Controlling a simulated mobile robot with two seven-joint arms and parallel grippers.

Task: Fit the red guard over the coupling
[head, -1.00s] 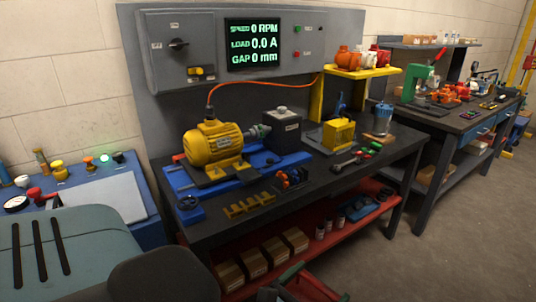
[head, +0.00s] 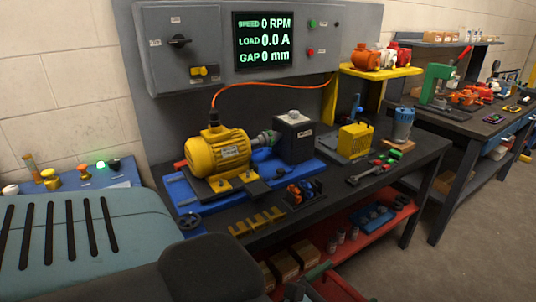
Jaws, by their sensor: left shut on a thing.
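The coupling (head: 264,139) is a small grey-green piece between the yellow motor (head: 217,153) and the dark box-shaped unit (head: 294,137) on the blue base. It is uncovered. My left gripper (head: 317,283) shows partly at the bottom edge, in front of the bench and well below the coupling. It is shut on a red piece (head: 338,286), which looks like the red guard; most of it is cut off by the frame edge. My right gripper is not in view.
The dark bench (head: 340,195) holds a yellow bracket-like part (head: 355,137), a grey-blue cylinder (head: 403,124), hand tools and a yellow notched rack (head: 257,221). An orange cable (head: 265,86) runs above the motor. Boxes (head: 305,252) stand on the red lower shelf.

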